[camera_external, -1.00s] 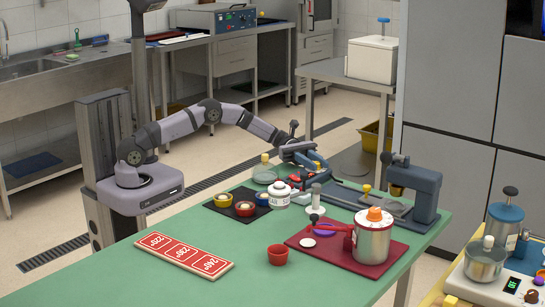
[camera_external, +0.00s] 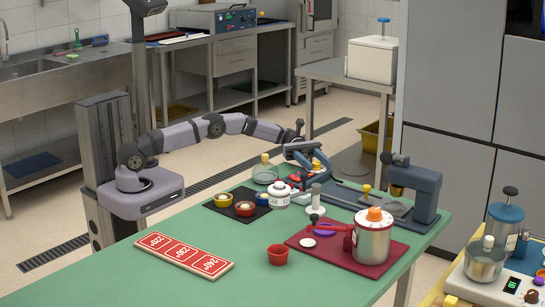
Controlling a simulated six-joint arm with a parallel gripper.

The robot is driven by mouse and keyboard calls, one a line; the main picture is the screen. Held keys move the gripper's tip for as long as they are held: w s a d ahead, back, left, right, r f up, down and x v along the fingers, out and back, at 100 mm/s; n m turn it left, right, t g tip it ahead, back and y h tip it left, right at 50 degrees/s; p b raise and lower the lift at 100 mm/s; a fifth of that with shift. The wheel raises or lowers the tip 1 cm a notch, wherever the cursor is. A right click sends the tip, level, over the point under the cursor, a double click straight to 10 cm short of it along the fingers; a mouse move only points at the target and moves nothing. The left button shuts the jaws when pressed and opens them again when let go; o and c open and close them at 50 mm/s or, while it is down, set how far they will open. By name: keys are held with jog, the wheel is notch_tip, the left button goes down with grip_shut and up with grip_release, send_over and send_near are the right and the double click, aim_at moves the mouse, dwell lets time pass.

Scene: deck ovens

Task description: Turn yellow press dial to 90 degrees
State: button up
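A blue press (camera_external: 415,188) stands at the far right of the green table. A small yellow knob (camera_external: 366,188) stands upright on the flat blue-grey base in front of it. My gripper (camera_external: 314,162) is at the table's far side, left of the press and apart from that knob. Its bluish fingers look spread and point down toward the right. Another small yellow piece (camera_external: 316,163) shows by the fingertips; I cannot tell whether they touch it, nor which yellow piece is the press dial. Any dial marks are too small to read.
A white jar (camera_external: 279,196) and a pale post (camera_external: 316,200) stand near my gripper. A black mat (camera_external: 222,211) holds small cups. A steel pot (camera_external: 373,240) stands on a dark red board (camera_external: 340,258). A red sign (camera_external: 184,254) lies front left. The front of the table is mostly clear.

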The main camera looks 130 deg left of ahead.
jog(key=shift+s, duration=0.1)
jog(key=shift+b+v, duration=0.5)
jog(key=shift+v, duration=3.1)
